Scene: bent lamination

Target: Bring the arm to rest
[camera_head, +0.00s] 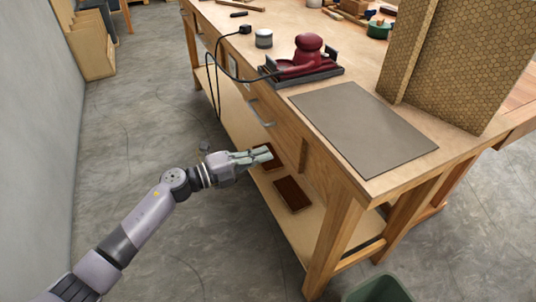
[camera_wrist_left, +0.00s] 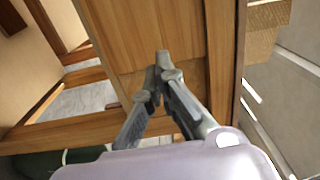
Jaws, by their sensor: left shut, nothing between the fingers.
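My left gripper (camera_head: 262,155) is shut and empty in the head view. It is held out in front of the side of the wooden workbench (camera_head: 330,195), below the level of the tabletop. In the left wrist view its fingertips (camera_wrist_left: 163,62) meet, with a wooden panel of the bench (camera_wrist_left: 135,30) beyond them. I cannot tell whether the fingers touch the bench. My left arm reaches in from the lower left. My right gripper is not in view.
A red sander-like tool (camera_head: 305,58), a grey mat (camera_head: 362,125) and honeycomb-patterned panels (camera_head: 455,60) are on the benchtop. A black cable (camera_head: 226,60) hangs over the edge. Brown pieces (camera_head: 292,194) lie on the lower shelf. A green bin (camera_head: 378,290) stands at the front. Floor left of the bench is clear.

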